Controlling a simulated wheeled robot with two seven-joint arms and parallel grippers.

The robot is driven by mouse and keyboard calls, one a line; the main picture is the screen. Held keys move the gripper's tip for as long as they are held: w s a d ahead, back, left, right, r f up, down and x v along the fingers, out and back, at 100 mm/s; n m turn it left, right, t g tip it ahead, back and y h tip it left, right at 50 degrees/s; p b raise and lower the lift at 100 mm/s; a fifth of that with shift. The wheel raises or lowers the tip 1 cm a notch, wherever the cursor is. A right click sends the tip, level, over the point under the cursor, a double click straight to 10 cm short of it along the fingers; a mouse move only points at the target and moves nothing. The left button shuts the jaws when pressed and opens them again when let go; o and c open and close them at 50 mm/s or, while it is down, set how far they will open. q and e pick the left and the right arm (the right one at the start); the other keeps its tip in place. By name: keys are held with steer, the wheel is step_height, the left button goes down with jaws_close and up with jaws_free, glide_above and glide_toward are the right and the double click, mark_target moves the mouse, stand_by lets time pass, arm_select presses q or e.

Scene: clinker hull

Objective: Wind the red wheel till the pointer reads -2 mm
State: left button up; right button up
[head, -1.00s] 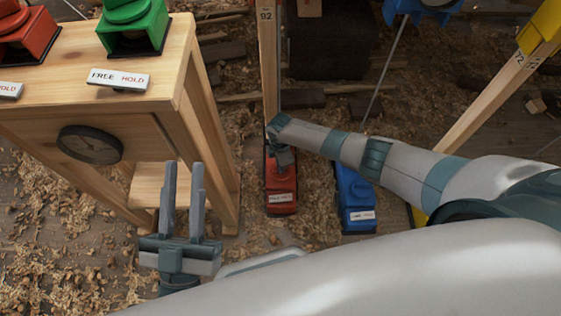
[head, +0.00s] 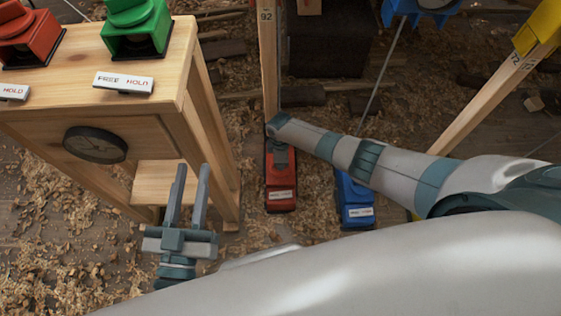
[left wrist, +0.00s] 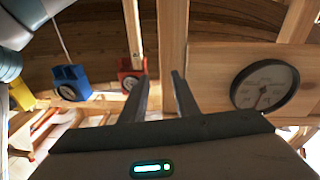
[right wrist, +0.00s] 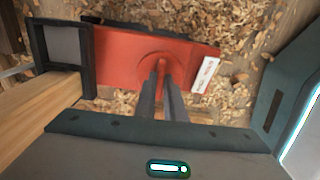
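A red unit (head: 281,183) stands on the floor at the foot of a post. In the right wrist view its round red wheel (right wrist: 150,68) lies under my right gripper (right wrist: 162,72). The fingers are close together with a small red piece of the wheel between the tips. In the head view my right gripper (head: 279,152) points down onto the unit. A round dark-rimmed dial (head: 95,145) is on the bench front; it also shows in the left wrist view (left wrist: 265,87). Its reading is too small to tell. My left gripper (head: 190,184) is open and empty before the bench.
A blue unit (head: 354,198) stands right of the red one. A wooden bench (head: 183,85) at left carries a green unit (head: 136,30) with a FREE/HOLD label and another red unit (head: 30,38). Wooden posts rise nearby. Shavings cover the floor.

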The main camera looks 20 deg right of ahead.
steer(key=o, duration=0.4)
steer(key=shift+d, duration=0.15)
